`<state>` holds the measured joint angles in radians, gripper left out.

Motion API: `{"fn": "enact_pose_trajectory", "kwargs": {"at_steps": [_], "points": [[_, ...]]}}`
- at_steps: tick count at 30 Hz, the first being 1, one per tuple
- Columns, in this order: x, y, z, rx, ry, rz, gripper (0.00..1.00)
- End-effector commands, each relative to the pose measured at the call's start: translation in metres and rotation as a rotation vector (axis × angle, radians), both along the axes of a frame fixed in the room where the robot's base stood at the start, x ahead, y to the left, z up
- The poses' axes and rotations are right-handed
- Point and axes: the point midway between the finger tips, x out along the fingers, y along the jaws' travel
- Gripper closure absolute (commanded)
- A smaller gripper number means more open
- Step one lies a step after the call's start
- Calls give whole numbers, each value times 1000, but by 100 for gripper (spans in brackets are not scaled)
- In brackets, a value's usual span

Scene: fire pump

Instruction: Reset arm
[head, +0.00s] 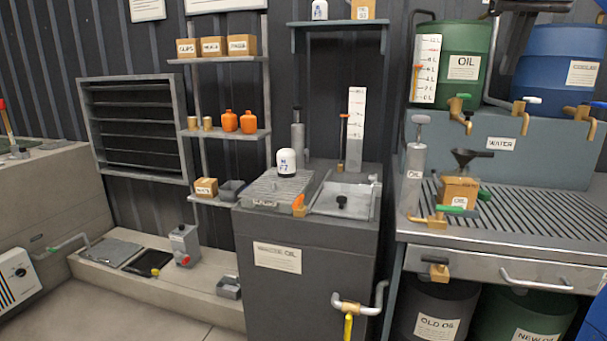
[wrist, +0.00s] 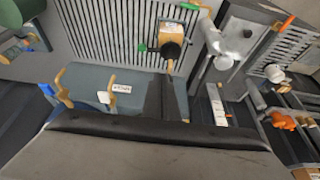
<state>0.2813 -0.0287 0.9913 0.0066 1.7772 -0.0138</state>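My gripper (wrist: 166,84) shows in the wrist view as a dark post at the middle, rising from a wide dark body along the bottom edge. Its fingers appear together, with nothing seen between them. In the head view, dark parts of my arm (head: 540,6) show at the top right edge, high in front of the green and blue barrels. The gripper hangs clear above the right bench. The wrist view looks down at the bench, which appears turned over, with the oil box and black funnel (wrist: 172,50) beyond the fingertips.
The slatted bench (head: 540,220) on the right carries a grey OIL cylinder (head: 413,175) and the box with the funnel (head: 459,190). Green (head: 466,45) and blue (head: 560,62) barrels with taps stand behind. A grey cabinet (head: 300,300) stands in the middle, with shelves (head: 225,134) to its left.

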Motion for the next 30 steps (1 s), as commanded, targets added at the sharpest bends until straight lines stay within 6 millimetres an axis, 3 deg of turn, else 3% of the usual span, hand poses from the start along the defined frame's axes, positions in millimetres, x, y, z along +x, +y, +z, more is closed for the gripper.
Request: {"fn": "enact_pose_trajectory", "kwargs": {"at_steps": [8, 14, 23, 30], "points": [[-15, 18, -29, 0, 2, 26, 100], [-35, 38, -68, 0, 0, 56, 100], [-93, 80, -179, -1, -4, 123, 100], [-150, 107, -287, -2, -8, 177, 100]]}}
